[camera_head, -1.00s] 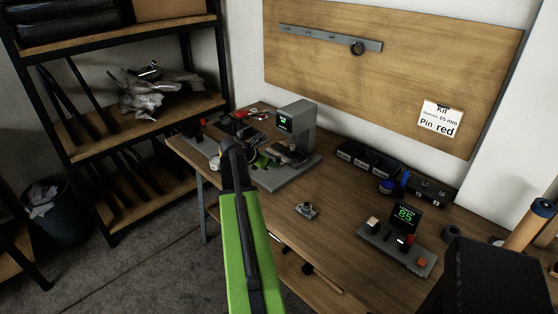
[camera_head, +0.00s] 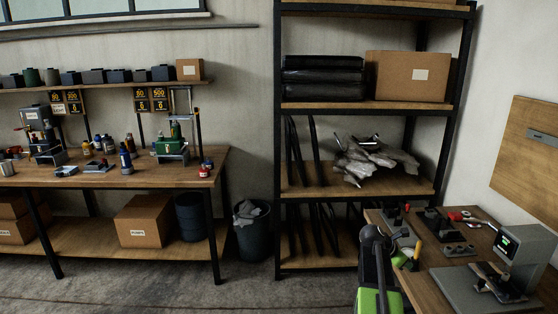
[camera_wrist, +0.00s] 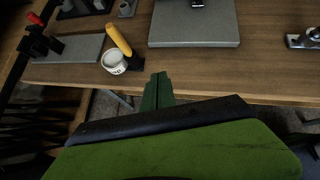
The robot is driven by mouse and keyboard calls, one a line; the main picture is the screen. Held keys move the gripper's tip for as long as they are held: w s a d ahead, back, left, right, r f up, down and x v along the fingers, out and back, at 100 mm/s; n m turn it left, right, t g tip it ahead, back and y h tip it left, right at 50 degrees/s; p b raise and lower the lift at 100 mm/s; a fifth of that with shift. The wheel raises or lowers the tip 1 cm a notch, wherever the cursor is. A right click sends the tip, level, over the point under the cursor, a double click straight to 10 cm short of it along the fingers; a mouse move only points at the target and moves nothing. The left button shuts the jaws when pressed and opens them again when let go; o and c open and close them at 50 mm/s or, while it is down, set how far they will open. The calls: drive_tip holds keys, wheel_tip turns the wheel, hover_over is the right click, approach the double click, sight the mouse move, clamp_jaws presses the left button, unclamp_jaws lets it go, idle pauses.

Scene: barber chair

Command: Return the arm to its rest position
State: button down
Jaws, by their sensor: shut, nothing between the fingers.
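My gripper (camera_wrist: 157,92) shows in the wrist view as dark green fingers closed together, with nothing between them. It points toward the front edge of the wooden workbench (camera_wrist: 255,75), beside a small white round container (camera_wrist: 114,62) and a yellow-handled tool (camera_wrist: 118,38). In the head view my green and black arm (camera_head: 377,270) stands at the lower right in front of the workbench (camera_head: 440,268). The gripper's fingertips cannot be made out clearly there.
A grey device with a lit screen (camera_head: 516,250) stands on the bench at right. A black-framed shelf (camera_head: 360,105) stands behind. A waste bin (camera_head: 251,235) and a second bench (camera_head: 130,180) with tools are at left. Grey floor (camera_head: 300,292) lies open in front.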

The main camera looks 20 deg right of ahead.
drive_tip(key=w+a+f+t+y, duration=0.1)
drive_tip(key=w+a, duration=0.2)
drive_tip(key=a, duration=0.9)
drive_tip(key=w+a+f+m+t+y+p, duration=0.15)
drive_tip(key=w+a, duration=0.25)
drive_tip(key=a, duration=0.8)
drive_tip(key=w+a+f+y+b, duration=0.1)
drive_tip(key=w+a+y, duration=0.15)
drive_tip(key=a, duration=0.95)
drive_tip(key=s+a+f+m+g+y, duration=0.1)
drive_tip(key=s+a+m, duration=0.3)
drive_tip(key=a+m, duration=0.4)
drive_tip(key=s+a+f+m+g+y, duration=0.1)
drive_tip(key=s+a+m+y, duration=0.2)
drive_tip(key=a+m, duration=0.4)
drive_tip(key=s+a, duration=0.1)
drive_tip(key=a, duration=0.2)
drive_tip(key=shift+s+a+f+m+p, duration=0.3)
drive_tip(key=shift+s+a+m+p, duration=0.05)
drive_tip(key=shift+a, duration=0.05)
